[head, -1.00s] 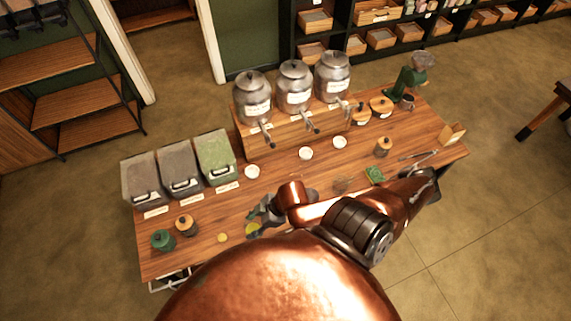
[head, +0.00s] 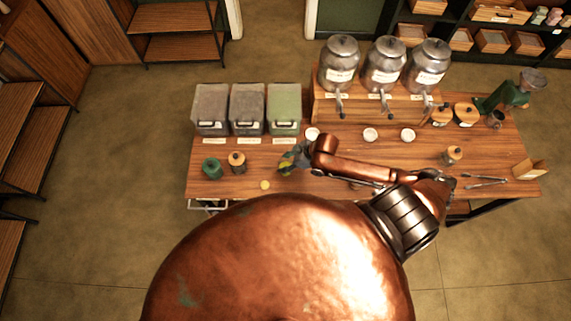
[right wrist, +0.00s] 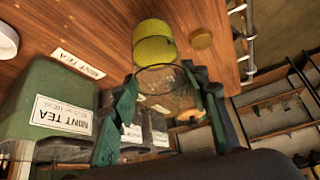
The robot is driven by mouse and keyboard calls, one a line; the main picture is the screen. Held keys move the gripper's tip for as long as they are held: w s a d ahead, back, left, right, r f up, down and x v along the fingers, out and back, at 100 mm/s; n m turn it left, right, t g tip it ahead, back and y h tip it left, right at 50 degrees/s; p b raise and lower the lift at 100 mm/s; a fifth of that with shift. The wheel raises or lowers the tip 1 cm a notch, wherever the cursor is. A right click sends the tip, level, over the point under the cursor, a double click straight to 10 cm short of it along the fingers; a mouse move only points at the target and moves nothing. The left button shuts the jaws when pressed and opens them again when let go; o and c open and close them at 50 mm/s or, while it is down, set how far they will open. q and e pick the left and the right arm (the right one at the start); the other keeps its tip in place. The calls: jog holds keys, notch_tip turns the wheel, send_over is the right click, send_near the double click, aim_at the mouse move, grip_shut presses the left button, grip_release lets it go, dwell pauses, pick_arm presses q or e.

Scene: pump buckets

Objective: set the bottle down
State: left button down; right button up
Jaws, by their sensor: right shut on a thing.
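My right gripper (head: 292,157) is over the front part of the wooden table, in front of the green bin. In the right wrist view its two fingers (right wrist: 165,105) are closed around a clear, see-through bottle (right wrist: 160,78). A yellow-green part (right wrist: 153,45) shows just beyond the clear rim. In the head view only a small yellow-green bit (head: 285,168) shows beside the fingers; the gripper hides the rest. I cannot tell whether the bottle touches the table (head: 330,187). My left gripper is not in view.
Grey bins (head: 211,107) and a green bin (head: 284,107) stand behind the gripper. A green jar (head: 212,168), a wooden-lidded jar (head: 237,162) and a yellow disc (head: 264,185) are to its left. Metal urns (head: 385,66) stand on a wooden riser. Bare wood lies around the disc.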

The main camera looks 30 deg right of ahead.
jog(key=shift+w+f, duration=0.25)
jog(key=shift+w, duration=0.05)
jog(key=shift+f, duration=1.6)
jog(key=o, duration=1.5)
jog(key=shift+f, duration=0.1)
jog(key=v, duration=1.2)
jog(key=shift+b, duration=0.3)
